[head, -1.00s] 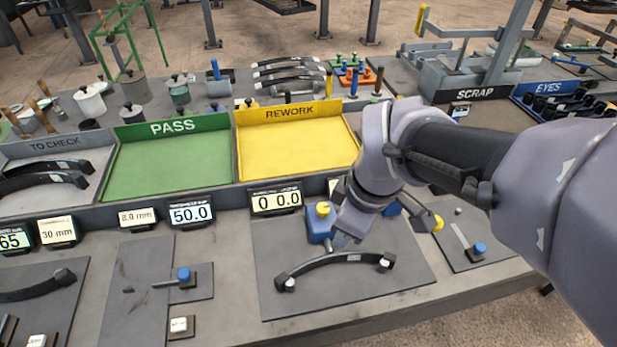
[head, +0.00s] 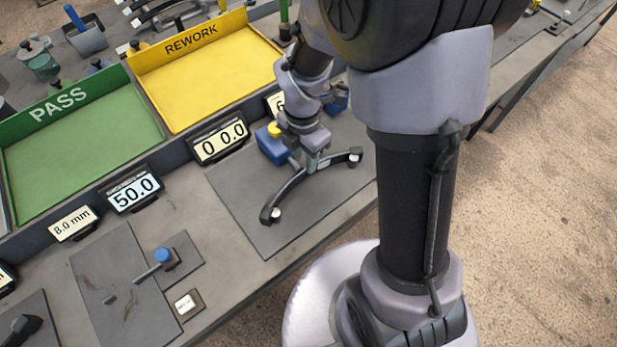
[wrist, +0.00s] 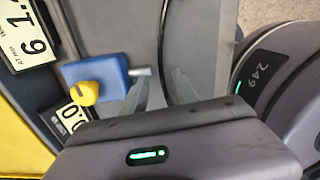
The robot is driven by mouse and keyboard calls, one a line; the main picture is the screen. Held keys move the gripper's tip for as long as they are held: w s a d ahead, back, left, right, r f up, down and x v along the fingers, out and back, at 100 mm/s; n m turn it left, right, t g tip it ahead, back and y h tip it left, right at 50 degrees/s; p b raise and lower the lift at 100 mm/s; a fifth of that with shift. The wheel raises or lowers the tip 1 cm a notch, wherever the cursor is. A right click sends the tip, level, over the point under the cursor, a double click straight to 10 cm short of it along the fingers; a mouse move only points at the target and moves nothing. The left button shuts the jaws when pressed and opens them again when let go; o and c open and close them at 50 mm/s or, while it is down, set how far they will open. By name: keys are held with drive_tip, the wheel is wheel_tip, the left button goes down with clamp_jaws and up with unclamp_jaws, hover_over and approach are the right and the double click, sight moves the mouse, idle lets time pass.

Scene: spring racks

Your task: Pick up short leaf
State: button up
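The short leaf, a dark curved bar (head: 288,191), lies on a grey mat (head: 237,205), its two ends at small white-topped rests. The bar also runs as a dark curve through the wrist view (wrist: 163,45). My gripper (head: 313,163) is down at the middle of the bar, covering part of it. In the wrist view my gripper's two fingers (wrist: 160,82) stand apart on either side of the bar, with some gap showing. Firm contact is not visible. Which of the dark bars here is shortest cannot be judged from these frames.
A blue block with a yellow knob (head: 272,145) stands close beside my gripper; it also shows in the wrist view (wrist: 97,80). Number displays (head: 220,141) line the bench behind. Green PASS (head: 80,150) and yellow REWORK (head: 205,75) trays lie farther back.

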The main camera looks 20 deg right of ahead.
sight(304, 169)
drive_tip(key=f+b, duration=0.1)
drive_tip(key=f, duration=0.1)
drive_tip(key=f+b, duration=0.1)
drive_tip(key=f, duration=0.1)
drive_tip(key=shift+s+f, duration=0.2)
drive_tip(key=shift+f, duration=0.05)
drive_tip(key=shift+r, duration=0.15)
drive_tip(key=shift+c, duration=0.4)
clamp_jaws()
idle(0.4)
